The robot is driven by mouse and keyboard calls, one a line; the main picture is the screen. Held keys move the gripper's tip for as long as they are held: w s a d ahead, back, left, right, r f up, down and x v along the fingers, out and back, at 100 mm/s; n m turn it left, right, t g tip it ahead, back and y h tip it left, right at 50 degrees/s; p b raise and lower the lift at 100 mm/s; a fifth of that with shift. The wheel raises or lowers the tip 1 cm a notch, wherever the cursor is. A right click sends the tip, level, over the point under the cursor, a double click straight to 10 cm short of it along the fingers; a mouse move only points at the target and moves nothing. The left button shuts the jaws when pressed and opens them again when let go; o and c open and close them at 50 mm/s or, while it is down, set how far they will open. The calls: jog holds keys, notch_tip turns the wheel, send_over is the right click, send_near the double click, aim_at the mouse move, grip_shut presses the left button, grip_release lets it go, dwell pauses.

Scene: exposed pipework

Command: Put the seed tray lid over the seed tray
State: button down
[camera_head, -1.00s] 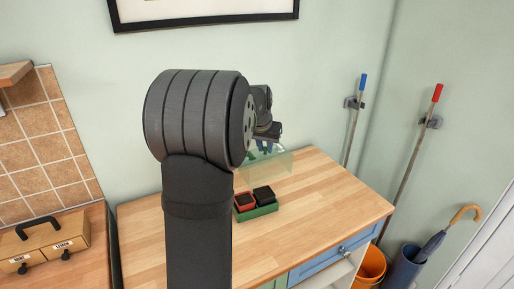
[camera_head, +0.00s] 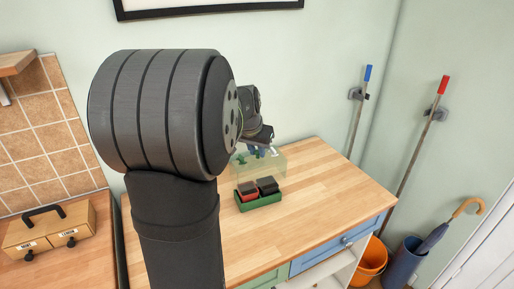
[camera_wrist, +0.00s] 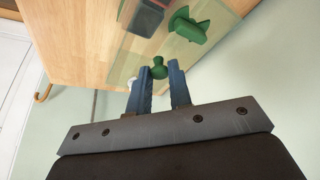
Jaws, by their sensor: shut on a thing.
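The seed tray (camera_head: 262,205) is a low green tray on the wooden worktop, holding a red pot and a dark pot. The seed tray lid (camera_head: 272,163) is a clear, greenish box-shaped cover. It hangs under my gripper (camera_head: 262,146), behind and above the tray in the head view, overlapping its rear in the picture. In the wrist view, the blue fingers of my gripper (camera_wrist: 158,76) are shut around a green knob on the lid (camera_wrist: 178,48). A dark pot shows through the clear lid there. My arm hides part of the worktop in the head view.
The worktop (camera_head: 330,195) is clear right of the tray. A wooden box with a black handle (camera_head: 50,235) stands on the left counter. Two poles hang on the wall at right. An orange bucket (camera_head: 369,262) and an umbrella stand (camera_head: 404,263) are on the floor.

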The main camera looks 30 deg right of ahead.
jog(key=shift+f, duration=4.85)
jog(key=shift+f, duration=0.35)
jog(key=c, duration=1.2)
grip_release()
jog(key=shift+c, duration=0.2)
jog(key=shift+r, duration=0.1)
jog(key=v, duration=1.7)
jog(key=shift+r, duration=0.15)
jog(key=x, duration=1.7)
jog(key=shift+f, duration=0.3)
jog(key=shift+r, duration=0.1)
